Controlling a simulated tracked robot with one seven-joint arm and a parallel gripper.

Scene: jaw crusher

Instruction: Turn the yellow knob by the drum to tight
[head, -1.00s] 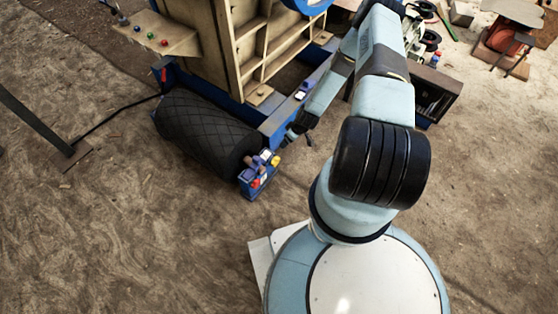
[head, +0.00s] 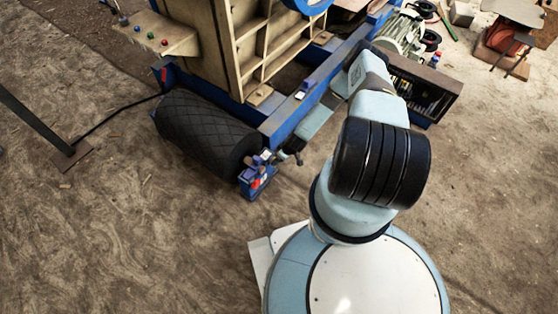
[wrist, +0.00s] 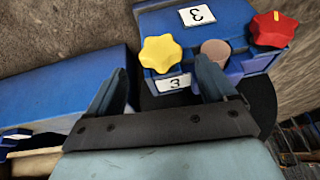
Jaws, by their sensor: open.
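The yellow knob (wrist: 161,54) is a lobed star-shaped knob on a blue block (wrist: 190,20) in the wrist view. My gripper (wrist: 161,66) is open and empty. Its two fingertips lie to the left and right of the knob's lower part in the picture, with gaps on both sides; I cannot tell the depth between them. In the head view my gripper (head: 278,156) is beside the blue block (head: 257,184) at the near end of the black drum (head: 205,133). The yellow knob cannot be made out there.
A red knob (wrist: 273,29) sits right of the yellow one, with a pinkish shaft end (wrist: 215,52) between them, close to the right finger. White labels marked 3 (wrist: 197,15) are on the block. A blue frame beam (head: 300,105) runs beside my arm.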

